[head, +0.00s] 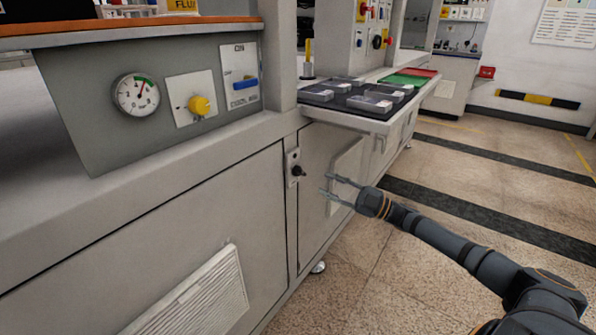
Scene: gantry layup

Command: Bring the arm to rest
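My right arm (440,238) reaches in from the lower right, over the floor. My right gripper (338,189) points left towards the grey machine cabinet, with its two thin fingers spread apart and nothing between them. It shows in front of the cabinet door, close to a small black knob (298,171); I cannot tell how far off the door it is. My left gripper is not in view.
A shelf (392,124) holding grey blocks (370,104) juts out above the gripper. Left is a sloped panel with a gauge (136,95), a yellow knob (199,105) and a blue lever (245,83). Open floor (480,170) with dark stripes lies to the right.

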